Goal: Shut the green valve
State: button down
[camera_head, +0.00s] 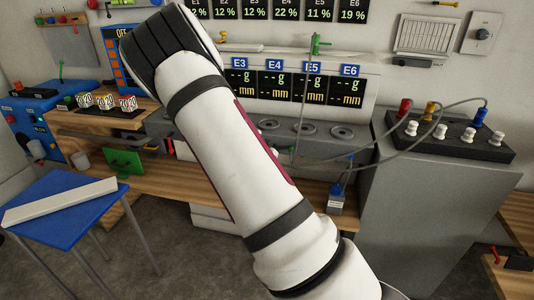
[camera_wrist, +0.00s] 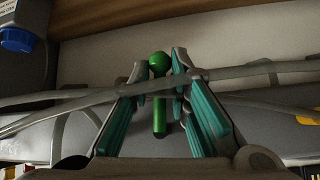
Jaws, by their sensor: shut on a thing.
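In the wrist view a green handle (camera_wrist: 160,62) with a round ball top and a straight green stem stands between my fingers. My gripper (camera_wrist: 165,78) has teal-padded fingers, one on each side of the handle, closed on it. The stem's lower end is dark. Grey tubes cross in front of the handle. In the head view my white arm hides my gripper. A green T-shaped fitting (camera_head: 316,44) stands above the display panel there; I cannot tell whether it is the part I hold.
Grey hoses run to a dark block (camera_head: 457,138) with coloured fittings on the right cabinet. A blue-topped container (camera_head: 337,200) stands by the bench. A blue table (camera_head: 75,222) with a white bar is at the left. A blue cap (camera_wrist: 17,40) shows in the wrist view.

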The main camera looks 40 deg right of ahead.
jog(key=shift+s+d+g+p, duration=0.1)
jog(key=shift+g+p, duration=0.2)
jog(key=shift+p, duration=0.35)
jog(key=c, duration=1.6)
grip_release()
jog(key=shift+c, duration=0.2)
jog(key=v, duration=1.2)
jog(key=shift+f, duration=0.2)
jog(key=shift+a, duration=0.25)
